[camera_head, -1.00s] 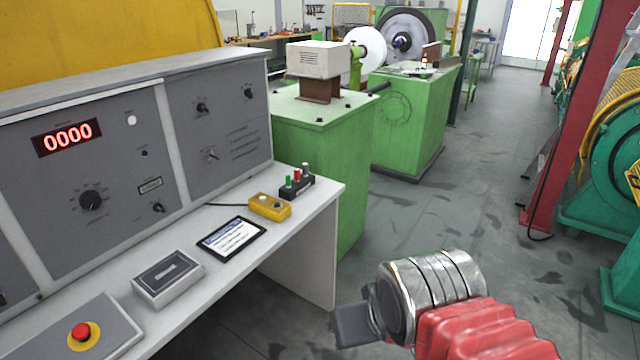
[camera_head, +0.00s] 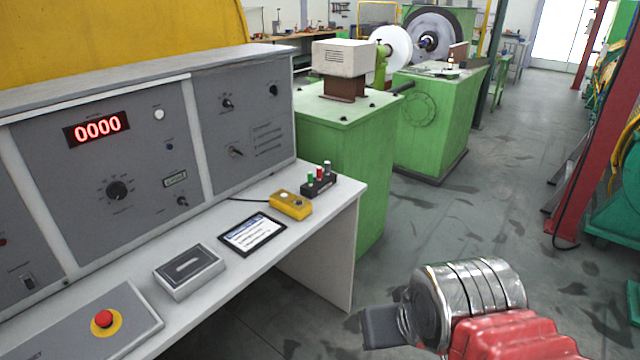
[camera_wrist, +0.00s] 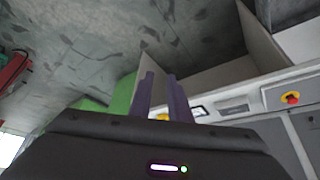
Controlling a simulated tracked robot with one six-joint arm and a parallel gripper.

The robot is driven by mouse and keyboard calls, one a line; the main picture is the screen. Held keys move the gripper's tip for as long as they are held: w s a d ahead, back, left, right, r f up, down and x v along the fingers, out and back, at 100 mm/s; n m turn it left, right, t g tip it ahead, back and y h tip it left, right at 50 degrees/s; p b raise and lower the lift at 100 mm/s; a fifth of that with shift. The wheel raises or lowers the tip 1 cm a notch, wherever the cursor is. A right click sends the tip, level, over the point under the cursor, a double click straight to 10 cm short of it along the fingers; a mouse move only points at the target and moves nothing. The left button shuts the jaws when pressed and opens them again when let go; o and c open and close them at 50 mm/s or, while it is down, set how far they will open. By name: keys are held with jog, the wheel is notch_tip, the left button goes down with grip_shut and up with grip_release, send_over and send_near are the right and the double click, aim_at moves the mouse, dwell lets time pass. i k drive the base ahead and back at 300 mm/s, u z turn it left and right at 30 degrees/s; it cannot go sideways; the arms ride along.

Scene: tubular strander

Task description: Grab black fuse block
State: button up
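The black fuse block (camera_head: 319,188) stands on the right end of the white desk, with green, red and pale fuses upright on it. I cannot make it out in the wrist view. My gripper (camera_head: 383,328) is low on the right of the head view, in front of the desk's right end and apart from the block. In the wrist view its two purple fingers (camera_wrist: 161,97) stand apart with nothing held between them.
The white desk (camera_head: 340,215) carries a yellow button box (camera_head: 291,205) beside the block, a tablet (camera_head: 252,234), a grey box (camera_head: 189,271) and a red emergency button (camera_head: 104,319). A grey control panel (camera_head: 130,150) rises behind. A green machine cabinet (camera_head: 375,170) stands beyond.

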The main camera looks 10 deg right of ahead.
aim_at(318, 187)
jog(key=z, duration=1.55)
jog(key=i, duration=1.55)
jog(key=u, duration=0.5)
